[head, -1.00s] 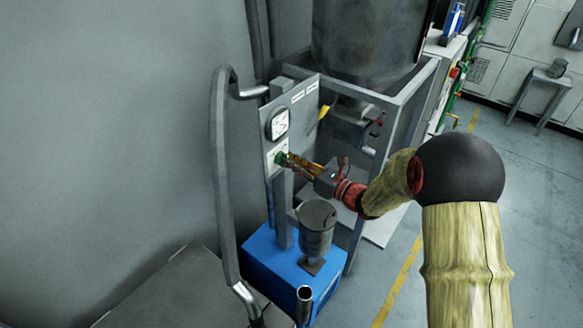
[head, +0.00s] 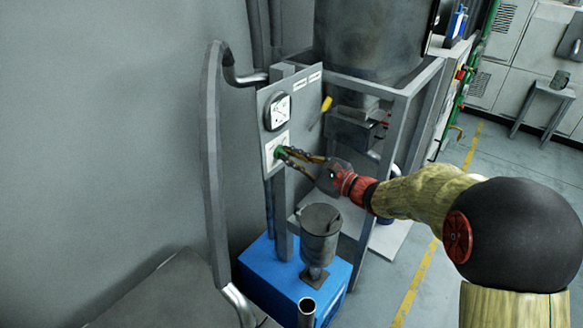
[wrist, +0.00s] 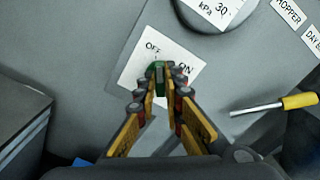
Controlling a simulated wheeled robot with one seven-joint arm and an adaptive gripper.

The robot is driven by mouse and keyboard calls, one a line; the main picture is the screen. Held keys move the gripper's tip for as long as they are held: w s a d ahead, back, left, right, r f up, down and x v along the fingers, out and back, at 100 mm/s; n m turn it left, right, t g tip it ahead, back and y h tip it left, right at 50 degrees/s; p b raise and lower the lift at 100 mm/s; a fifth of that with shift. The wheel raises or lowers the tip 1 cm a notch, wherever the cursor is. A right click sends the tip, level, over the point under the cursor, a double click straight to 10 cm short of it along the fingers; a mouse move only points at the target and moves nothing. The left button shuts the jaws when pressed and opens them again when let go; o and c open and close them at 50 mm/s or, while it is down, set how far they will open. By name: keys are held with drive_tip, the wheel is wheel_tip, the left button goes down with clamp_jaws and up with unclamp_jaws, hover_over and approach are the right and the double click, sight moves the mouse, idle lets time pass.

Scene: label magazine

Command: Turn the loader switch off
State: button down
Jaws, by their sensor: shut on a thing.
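The loader switch is a small green knob (head: 279,152) on a white label plate on the grey panel. In the wrist view the knob (wrist: 158,69) sits on the plate (wrist: 133,72) marked OFF at its upper left and ON at its right. My gripper (head: 287,154) reaches the panel from the right. In the wrist view its fingertips (wrist: 159,79) are closed on the knob's two sides. The fingers hide part of the knob, and I cannot tell exactly which mark it points to.
A round gauge (head: 278,111) sits just above the switch. A yellow-handled screwdriver (wrist: 298,101) is right of the plate. A grey funnel (head: 320,232) stands on a blue box (head: 262,278) below. A bent rail (head: 214,165) runs left of the panel.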

drive_tip(key=shift+f+n+b, duration=0.2)
drive_tip(key=shift+n+b, duration=0.8)
drive_tip(key=shift+b, duration=0.3)
drive_tip(key=c, duration=1.9)
unclamp_jaws()
drive_tip(key=shift+r, duration=0.15)
drive_tip(key=v, duration=1.2)
